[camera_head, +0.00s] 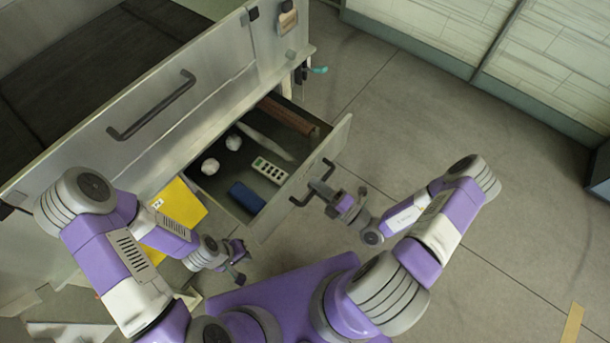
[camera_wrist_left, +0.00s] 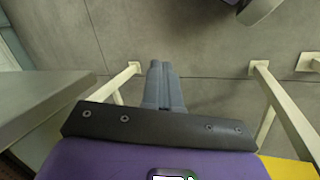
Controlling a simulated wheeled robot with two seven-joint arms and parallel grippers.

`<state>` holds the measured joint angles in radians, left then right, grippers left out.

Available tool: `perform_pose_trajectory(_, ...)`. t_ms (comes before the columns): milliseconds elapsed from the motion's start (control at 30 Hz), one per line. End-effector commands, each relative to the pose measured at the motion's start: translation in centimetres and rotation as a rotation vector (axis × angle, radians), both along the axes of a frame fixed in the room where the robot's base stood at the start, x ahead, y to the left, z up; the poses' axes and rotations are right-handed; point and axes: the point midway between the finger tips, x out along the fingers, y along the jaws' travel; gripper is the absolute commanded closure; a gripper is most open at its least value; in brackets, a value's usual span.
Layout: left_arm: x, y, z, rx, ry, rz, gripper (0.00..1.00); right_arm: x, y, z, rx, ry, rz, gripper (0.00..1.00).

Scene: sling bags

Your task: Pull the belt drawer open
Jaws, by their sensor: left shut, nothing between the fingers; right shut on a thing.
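The drawer (camera_head: 296,188) stands pulled out of the cabinet, with its inside in view. Its front panel carries a dark bar handle (camera_head: 298,201). My right gripper (camera_head: 322,188) is at this handle and shut on it, covering its middle. Inside lie a brown long thing (camera_head: 287,117), a pale long thing (camera_head: 264,142), two white crumpled balls (camera_head: 210,166), a white block with dark buttons (camera_head: 267,170) and a blue box (camera_head: 246,197). My left gripper (camera_head: 239,268) is shut and empty, below and left of the drawer; its closed fingers show in the left wrist view (camera_wrist_left: 163,85).
A larger drawer front with a dark handle (camera_head: 152,107) is above and left of the open drawer. A yellow thing (camera_head: 180,205) lies left of the drawer. Pale legs (camera_wrist_left: 276,97) stand near my left gripper.

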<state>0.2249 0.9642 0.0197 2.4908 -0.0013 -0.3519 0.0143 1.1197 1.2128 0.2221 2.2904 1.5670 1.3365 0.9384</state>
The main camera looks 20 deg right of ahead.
Motion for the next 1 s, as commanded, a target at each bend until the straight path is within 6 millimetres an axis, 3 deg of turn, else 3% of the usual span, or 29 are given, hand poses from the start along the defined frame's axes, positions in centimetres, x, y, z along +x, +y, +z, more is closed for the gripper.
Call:
perform_pose_trajectory(200,0.0,0.0,0.2,0.0,0.0,0.0,1.0,-1.2,-0.9,0.0,0.0,0.001,0.0,1.0)
perform_pose_trajectory(633,0.0,0.0,0.3,0.0,0.0,0.0,1.0,-1.4,-1.0,0.0,0.0,0.0,0.001,1.0)
perform_pose_trajectory(667,0.0,0.0,0.3,0.0,0.0,0.0,1.0,-1.4,-1.0,0.0,0.0,0.0,0.001,0.75)
perform_pose_trajectory(733,0.0,0.0,0.3,0.0,0.0,0.0,1.0,-1.4,-1.0,0.0,0.0,0.0,0.001,0.65)
perform_pose_trajectory(1000,0.0,0.0,0.3,0.0,0.0,0.0,1.0,-1.4,-1.1,0.0,0.0,0.0,0.0,0.62)
